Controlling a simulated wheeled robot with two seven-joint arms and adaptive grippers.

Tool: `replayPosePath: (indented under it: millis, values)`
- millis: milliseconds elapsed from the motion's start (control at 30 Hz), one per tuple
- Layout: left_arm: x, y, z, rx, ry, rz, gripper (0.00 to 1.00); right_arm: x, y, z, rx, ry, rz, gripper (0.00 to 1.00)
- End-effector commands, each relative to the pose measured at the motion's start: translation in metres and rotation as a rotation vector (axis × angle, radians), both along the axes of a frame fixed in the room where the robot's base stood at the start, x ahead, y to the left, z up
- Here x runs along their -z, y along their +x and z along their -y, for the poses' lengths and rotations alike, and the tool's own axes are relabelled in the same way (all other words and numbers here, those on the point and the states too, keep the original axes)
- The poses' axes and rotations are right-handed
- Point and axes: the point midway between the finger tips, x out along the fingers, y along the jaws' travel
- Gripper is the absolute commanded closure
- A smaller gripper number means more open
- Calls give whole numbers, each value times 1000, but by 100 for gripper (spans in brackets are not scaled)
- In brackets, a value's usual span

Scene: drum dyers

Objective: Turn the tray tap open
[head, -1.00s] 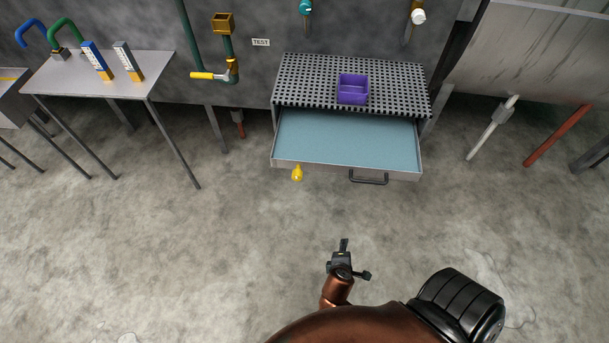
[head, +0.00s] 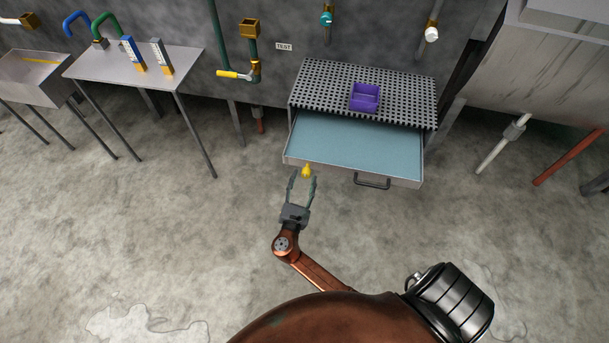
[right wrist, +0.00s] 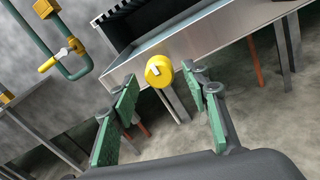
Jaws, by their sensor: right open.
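The tray tap is a small yellow knob (head: 307,170) on the front left of the pulled-out tray (head: 402,176). In the right wrist view the knob (right wrist: 159,71) shows a round yellow face with a short white mark, ahead of and between my fingers. My right gripper (head: 301,181) is open, its two fingers spread just in front of the knob. In the right wrist view the green finger pads (right wrist: 165,118) stand on either side with nothing between them. I cannot tell from these views whether any finger touches the knob. My left gripper is out of view.
A black handle (head: 372,182) sticks out of the tray front, right of the knob. A purple box (head: 364,97) stands on the perforated shelf (head: 320,85) above. A yellow-handled pipe valve (head: 228,74) is on the wall at left. The floor in front is clear.

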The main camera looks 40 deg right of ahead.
Motion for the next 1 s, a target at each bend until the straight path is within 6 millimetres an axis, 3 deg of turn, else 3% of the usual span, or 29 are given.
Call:
replayPosePath:
  millis: [200, 500, 1000]
  values:
    - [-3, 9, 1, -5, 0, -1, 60, 1, 13, 16, 0, 0, 0, 57]
    - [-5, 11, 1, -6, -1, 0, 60, 0, 15, 18, 0, 1, 0, 57]
    - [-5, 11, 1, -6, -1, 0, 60, 0, 15, 18, 0, 2, 1, 91]
